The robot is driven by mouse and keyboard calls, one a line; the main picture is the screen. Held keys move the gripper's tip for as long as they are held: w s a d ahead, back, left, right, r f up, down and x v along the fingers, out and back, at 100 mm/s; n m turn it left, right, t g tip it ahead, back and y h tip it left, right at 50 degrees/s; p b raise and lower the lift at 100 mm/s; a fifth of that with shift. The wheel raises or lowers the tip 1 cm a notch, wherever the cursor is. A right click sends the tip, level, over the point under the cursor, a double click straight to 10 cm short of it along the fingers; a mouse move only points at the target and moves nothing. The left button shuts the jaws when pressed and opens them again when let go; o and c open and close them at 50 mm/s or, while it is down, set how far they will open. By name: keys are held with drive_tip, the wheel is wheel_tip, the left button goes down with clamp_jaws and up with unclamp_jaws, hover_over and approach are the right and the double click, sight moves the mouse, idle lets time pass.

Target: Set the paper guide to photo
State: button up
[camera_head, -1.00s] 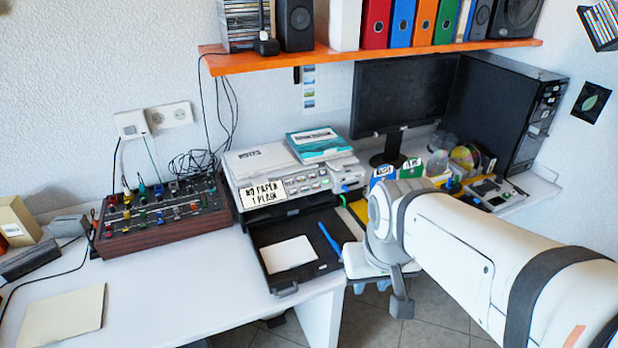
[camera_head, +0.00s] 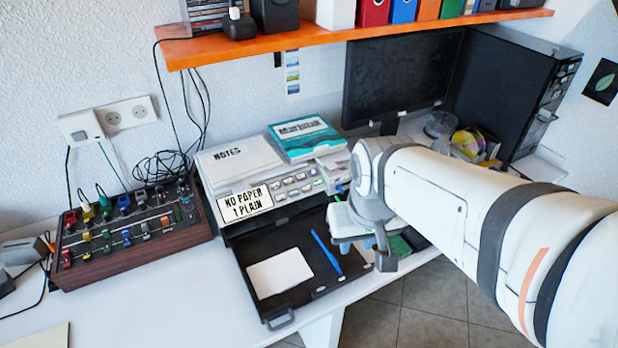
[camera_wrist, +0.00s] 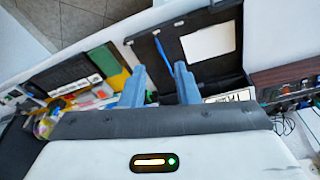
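The printer (camera_head: 305,187) stands on the desk with a sign reading "NO PAPER 1 PLAIN" (camera_head: 245,204) on its front. Its black paper tray (camera_head: 262,240) is pulled out. A blue bar (camera_head: 327,253), which looks like the paper guide, lies in the tray to the right of a white sheet (camera_head: 280,273). In the wrist view, the blue bar (camera_wrist: 163,55) and white sheet (camera_wrist: 208,42) show beyond the fingers. My gripper (camera_wrist: 159,70) is open and empty, its two fingers apart. In the head view my gripper (camera_head: 358,246) is beside the tray's right side.
A teal and white box (camera_head: 305,138) and notes (camera_head: 240,160) lie on the printer. A control panel with colored knobs (camera_head: 130,240) stands left of it. The orange shelf (camera_head: 350,32) runs above. Bare desk (camera_head: 160,310) lies in front at left.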

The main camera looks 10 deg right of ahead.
drive_tip(key=w+f+n+g+b, duration=0.1)
drive_tip(key=w+f+n+b, duration=0.1)
drive_tip(key=w+f, duration=0.55)
drive_tip(key=n+g+b, duration=0.1)
hover_over(334, 259)
wheel_tip(334, 259, down, 9)
drive_tip(key=shift+r, duration=0.15)
wheel_tip(334, 259, down, 8)
drive_tip(key=shift+b, duration=0.5)
drive_tip(key=shift+c, duration=0.6)
clamp_jaws()
